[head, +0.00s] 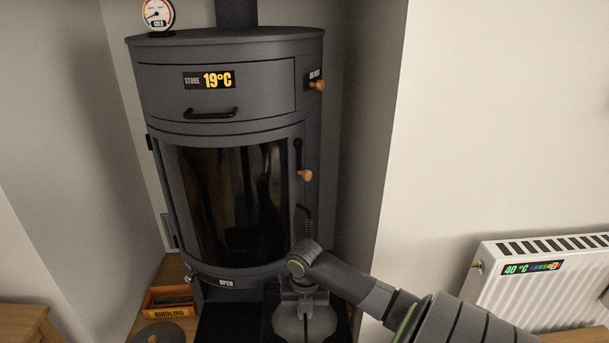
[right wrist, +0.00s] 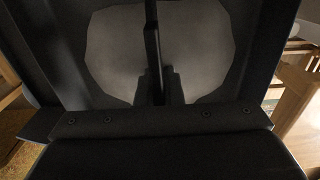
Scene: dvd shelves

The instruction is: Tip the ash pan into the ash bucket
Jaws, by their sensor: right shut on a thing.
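My right gripper (head: 304,294) points down in front of the stove's lower right side and is shut on the ash pan. The pan shows in the right wrist view as a dark tray (right wrist: 55,70) with a pale grey patch of ash (right wrist: 115,55) in it. In the head view the grey ash (head: 306,324) shows below the gripper, at the bottom edge, and the arm covers part of it. I cannot make out the ash bucket. My left gripper is not in view.
The dark stove (head: 222,90) stands in the alcove, its glass door (head: 235,200) closed. A kindling box (head: 169,301) and a grey round disc (head: 160,333) are at lower left. A white radiator (head: 545,285) is on the right, beyond my right arm.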

